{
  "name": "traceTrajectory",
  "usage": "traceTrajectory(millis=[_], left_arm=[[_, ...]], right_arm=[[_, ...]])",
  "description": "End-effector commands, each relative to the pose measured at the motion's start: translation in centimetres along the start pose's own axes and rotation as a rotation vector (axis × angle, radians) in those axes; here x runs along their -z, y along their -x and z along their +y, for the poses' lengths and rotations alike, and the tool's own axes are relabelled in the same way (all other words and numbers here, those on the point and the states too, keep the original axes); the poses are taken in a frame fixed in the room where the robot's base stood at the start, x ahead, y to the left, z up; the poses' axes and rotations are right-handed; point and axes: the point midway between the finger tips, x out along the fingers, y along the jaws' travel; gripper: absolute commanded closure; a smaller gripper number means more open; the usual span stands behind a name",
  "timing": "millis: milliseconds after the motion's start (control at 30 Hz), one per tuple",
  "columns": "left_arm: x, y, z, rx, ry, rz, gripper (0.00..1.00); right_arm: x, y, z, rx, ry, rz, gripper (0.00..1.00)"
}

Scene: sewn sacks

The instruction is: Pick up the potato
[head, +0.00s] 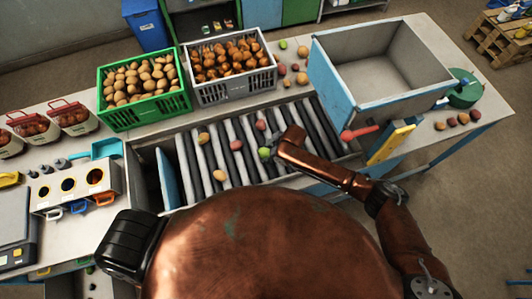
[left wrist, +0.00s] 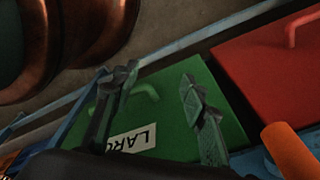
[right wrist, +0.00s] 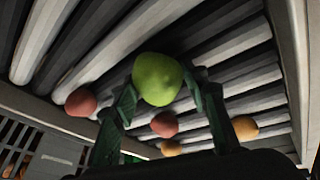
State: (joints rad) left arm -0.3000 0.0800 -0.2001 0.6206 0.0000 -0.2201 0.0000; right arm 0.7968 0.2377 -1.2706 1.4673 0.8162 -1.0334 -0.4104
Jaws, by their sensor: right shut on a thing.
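A green potato (head: 265,153) is at the roller conveyor (head: 213,155) in the head view. In the right wrist view the green potato (right wrist: 157,76) sits between the two fingers of my right gripper (right wrist: 165,92), which is shut on it. My right gripper (head: 274,146) partly hides the conveyor around it. I cannot tell whether the potato still touches the rollers. My left gripper (left wrist: 157,80) has its fingers apart with nothing between them, above a green lid with a label (left wrist: 132,139). It is not visible in the head view.
Several other potatoes lie on the rollers, including a yellow one (head: 204,138) and a red one (head: 236,145). A green crate (head: 145,112) and a grey crate (head: 235,89) of produce stand behind. A large blue-grey bin (head: 335,88) stands right of the conveyor.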

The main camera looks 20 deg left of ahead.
Motion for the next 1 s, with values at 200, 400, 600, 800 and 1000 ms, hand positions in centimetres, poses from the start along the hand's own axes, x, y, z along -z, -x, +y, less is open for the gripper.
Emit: traceTrajectory(millis=[200,400,600,800,1000], left_arm=[[0.0,0.0,0.0,0.000,0.000,0.000,0.60],[0.0,0.0,0.0,0.000,0.000,0.000,0.60],[-0.1,-0.1,0.0,0.000,0.000,-0.001,0.60],[-0.1,-0.4,0.0,0.000,0.000,-0.001,0.60],[-0.2,-1.1,0.0,0.000,0.000,-0.001,0.60]], right_arm=[[0.0,0.0,0.0,0.000,0.000,0.000,0.84],[0.0,0.0,0.1,-0.001,0.000,0.000,0.87],[0.2,0.5,0.2,-0.001,0.000,0.000,0.87],[1.2,2.8,0.7,-0.003,0.004,0.003,0.87],[2.6,6.8,-2.0,-0.001,0.006,0.003,0.87]])
